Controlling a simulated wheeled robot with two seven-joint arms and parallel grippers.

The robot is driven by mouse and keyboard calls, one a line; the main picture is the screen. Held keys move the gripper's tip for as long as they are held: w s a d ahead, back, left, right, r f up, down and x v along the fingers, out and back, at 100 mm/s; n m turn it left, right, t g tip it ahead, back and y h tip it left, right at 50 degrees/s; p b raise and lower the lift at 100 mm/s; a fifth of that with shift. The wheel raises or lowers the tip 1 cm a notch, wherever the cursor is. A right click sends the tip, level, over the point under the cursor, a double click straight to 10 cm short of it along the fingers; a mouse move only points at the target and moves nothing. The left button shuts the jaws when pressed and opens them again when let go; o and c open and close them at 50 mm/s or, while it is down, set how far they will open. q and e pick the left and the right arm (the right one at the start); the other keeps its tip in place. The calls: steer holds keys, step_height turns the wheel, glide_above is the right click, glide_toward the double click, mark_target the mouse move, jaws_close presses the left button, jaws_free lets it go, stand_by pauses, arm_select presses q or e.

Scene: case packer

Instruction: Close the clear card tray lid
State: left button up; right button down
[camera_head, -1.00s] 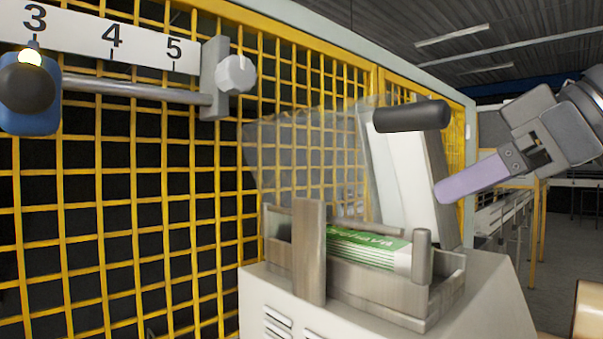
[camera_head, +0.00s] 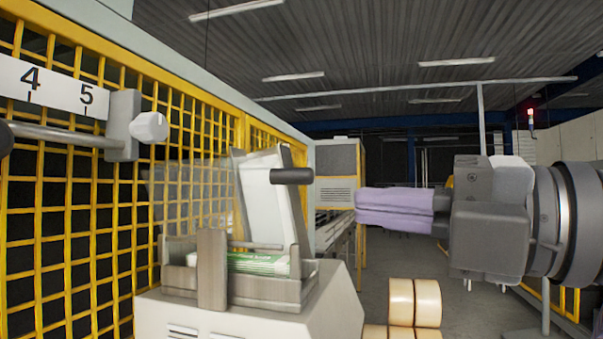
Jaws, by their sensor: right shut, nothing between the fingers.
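The clear card tray lid (camera_head: 175,190) stands raised, tilted up behind the tray. A white upright panel with a black handle (camera_head: 291,176) stands at its right side. The metal card tray (camera_head: 270,292) sits on a pale machine housing and holds green and white cards (camera_head: 258,264). My right gripper (camera_head: 362,208) is shut and empty, its purple fingers pointing left. In the picture it is to the right of the handle and apart from it. My left gripper is not in view.
A yellow mesh fence (camera_head: 60,215) runs along the left. A numbered scale (camera_head: 55,90) with a rod and a pale knob (camera_head: 149,127) is at upper left. Tan rolls (camera_head: 414,302) are stacked at lower right. A conveyor (camera_head: 335,232) runs behind the tray.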

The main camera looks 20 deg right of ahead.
steer(key=w+a+r+p, duration=0.1)
steer(key=w+p, duration=0.3)
steer(key=w, duration=0.4)
steer(key=shift+a+r, duration=0.3)
steer(key=shift+a, duration=0.6)
steer(key=shift+w, duration=0.15)
